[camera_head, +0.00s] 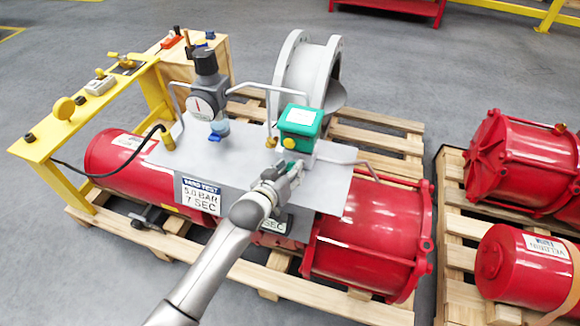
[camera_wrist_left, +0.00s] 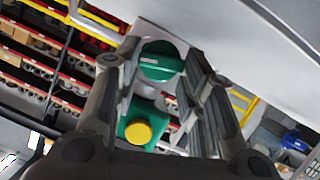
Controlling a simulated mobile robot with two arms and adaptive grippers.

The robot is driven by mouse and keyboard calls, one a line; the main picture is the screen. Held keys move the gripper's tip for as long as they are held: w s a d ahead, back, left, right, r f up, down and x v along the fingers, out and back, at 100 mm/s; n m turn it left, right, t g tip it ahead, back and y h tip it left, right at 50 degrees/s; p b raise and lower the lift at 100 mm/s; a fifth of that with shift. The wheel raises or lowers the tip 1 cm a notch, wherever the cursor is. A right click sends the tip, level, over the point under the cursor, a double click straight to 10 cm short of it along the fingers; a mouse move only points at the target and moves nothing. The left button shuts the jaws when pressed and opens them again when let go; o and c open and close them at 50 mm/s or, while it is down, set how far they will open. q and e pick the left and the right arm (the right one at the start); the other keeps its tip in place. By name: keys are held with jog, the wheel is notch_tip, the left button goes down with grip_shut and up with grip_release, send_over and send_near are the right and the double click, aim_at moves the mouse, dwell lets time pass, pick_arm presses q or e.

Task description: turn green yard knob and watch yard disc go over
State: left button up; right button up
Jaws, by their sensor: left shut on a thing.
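The green knob (camera_wrist_left: 160,62) is round and sits between the two fingers of my left gripper in the left wrist view. My left gripper (camera_head: 286,172) is shut on it, at the front of the valve actuator's grey plate. In the head view the gripper largely hides the knob. Just behind stands a green box (camera_head: 301,117) with a round yellow disc (camera_head: 290,143) on its face. That yellow disc also shows in the left wrist view (camera_wrist_left: 138,132), below the knob. I cannot read any label on the knob or disc. My right gripper is not in view.
A pressure gauge with a black-topped regulator (camera_head: 205,85) stands left of the green box. Bent grey pipes rise around it. A yellow stand (camera_head: 75,118) with small fittings is at left. Red cylinders (camera_head: 368,245) lie on wooden pallets. Grey floor is open behind.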

pick_arm(q)
jog(key=shift+n, duration=0.3)
jog(key=o, duration=1)
jog(key=shift+v, duration=6)
jog(key=shift+w+a+f, duration=0.1)
jog(key=shift+a, duration=0.1)
